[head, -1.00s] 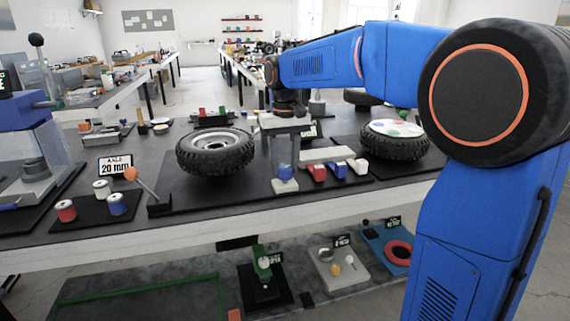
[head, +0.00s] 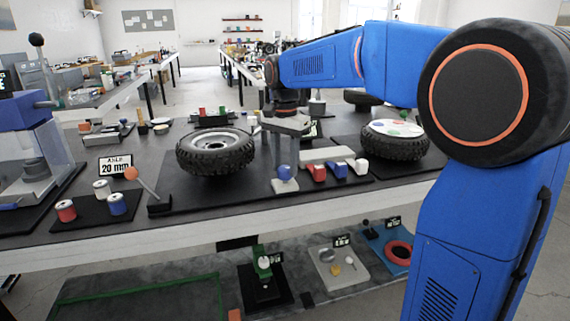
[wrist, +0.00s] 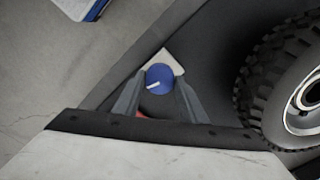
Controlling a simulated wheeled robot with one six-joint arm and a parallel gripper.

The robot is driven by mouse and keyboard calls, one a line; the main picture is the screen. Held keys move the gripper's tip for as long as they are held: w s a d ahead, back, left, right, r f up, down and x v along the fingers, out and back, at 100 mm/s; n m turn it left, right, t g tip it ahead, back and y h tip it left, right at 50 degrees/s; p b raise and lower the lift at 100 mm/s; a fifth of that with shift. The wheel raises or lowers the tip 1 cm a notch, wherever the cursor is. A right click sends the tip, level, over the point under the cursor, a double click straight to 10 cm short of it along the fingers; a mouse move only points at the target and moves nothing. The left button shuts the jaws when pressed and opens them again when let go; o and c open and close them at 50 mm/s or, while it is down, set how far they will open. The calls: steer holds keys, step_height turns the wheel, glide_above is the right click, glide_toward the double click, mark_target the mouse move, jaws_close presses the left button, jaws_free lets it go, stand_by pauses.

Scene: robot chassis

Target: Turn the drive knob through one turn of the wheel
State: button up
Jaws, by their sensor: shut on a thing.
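The blue drive knob (head: 285,172) sits on a small light block at the front of the dark mat. In the wrist view the knob (wrist: 159,80) shows a white pointer line on its face, pointing left and slightly down. My gripper (head: 285,163) reaches down over it. In the wrist view its two fingers (wrist: 159,76) close on the knob from either side. The black-tyred wheel (head: 216,152) lies flat to the left of the knob in the head view. Part of it shows at the right of the wrist view (wrist: 264,85).
Red, blue and white blocks (head: 319,173) stand right of the knob. A second wheel (head: 393,140) with a white disc lies farther right. An orange-ball lever (head: 131,173) and several spools (head: 102,190) are at the left. The bench's front edge is close to the knob.

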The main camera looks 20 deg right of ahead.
mark_target(285, 168)
steer(key=shift+m, duration=1.1)
steer(key=o, duration=1)
step_height(285, 168, up, 18)
steer(key=shift+f, duration=0.25)
